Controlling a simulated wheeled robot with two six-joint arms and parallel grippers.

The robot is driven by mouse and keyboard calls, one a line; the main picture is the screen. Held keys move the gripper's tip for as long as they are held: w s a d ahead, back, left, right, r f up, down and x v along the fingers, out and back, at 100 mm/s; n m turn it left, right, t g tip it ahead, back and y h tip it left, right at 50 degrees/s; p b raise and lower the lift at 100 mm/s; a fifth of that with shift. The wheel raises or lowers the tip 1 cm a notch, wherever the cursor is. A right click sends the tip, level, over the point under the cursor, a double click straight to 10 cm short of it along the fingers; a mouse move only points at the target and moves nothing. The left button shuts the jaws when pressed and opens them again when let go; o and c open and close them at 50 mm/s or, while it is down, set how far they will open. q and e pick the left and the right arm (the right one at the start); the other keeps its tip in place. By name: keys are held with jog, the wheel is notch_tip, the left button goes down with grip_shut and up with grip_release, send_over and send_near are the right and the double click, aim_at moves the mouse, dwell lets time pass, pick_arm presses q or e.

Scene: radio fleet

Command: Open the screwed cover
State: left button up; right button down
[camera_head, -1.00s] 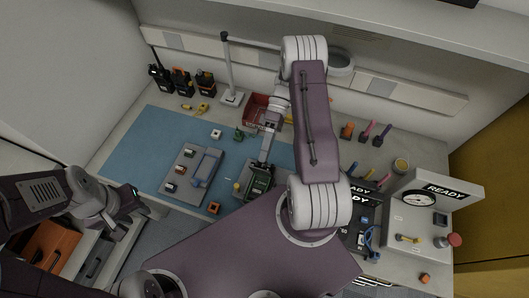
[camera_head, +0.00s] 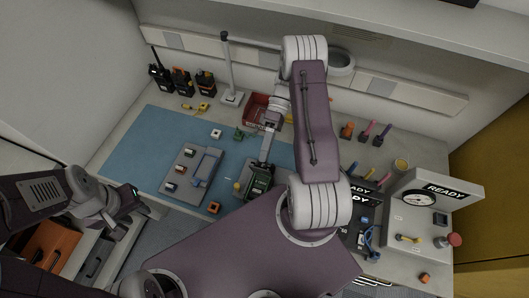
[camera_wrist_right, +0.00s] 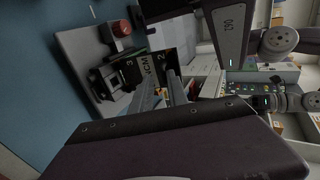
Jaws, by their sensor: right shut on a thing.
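A small dark green, box-like device (camera_head: 258,182) is at the right end of the blue mat in the head view. My right gripper (camera_head: 264,158) comes down onto it from above and is shut on it. In the right wrist view my gripper's two pale fingers (camera_wrist_right: 163,92) reach to a dark block (camera_wrist_right: 150,68) with white lettering and numerals. I cannot make out a separate cover or its screws; the fingers and arm hide part of the device. My left gripper (camera_head: 146,207) hangs at the lower left, away from the device; its jaw opening is unclear.
A grey fixture plate (camera_head: 190,172) with small coloured parts lies on the blue mat (camera_head: 135,155). Radios (camera_head: 181,83) stand at the back left. A red bin (camera_head: 256,106) is behind my right gripper. A READY test box (camera_head: 432,215) stands at the right.

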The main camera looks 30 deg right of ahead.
jog(key=shift+d+f, duration=0.2)
jog(key=shift+f, duration=0.35)
jog(key=c, duration=1.6)
grip_release()
jog(key=shift+w, duration=0.1)
jog(key=shift+o, duration=0.2)
jog(key=shift+w+d, duration=0.2)
jog(key=shift+s+a, duration=0.1)
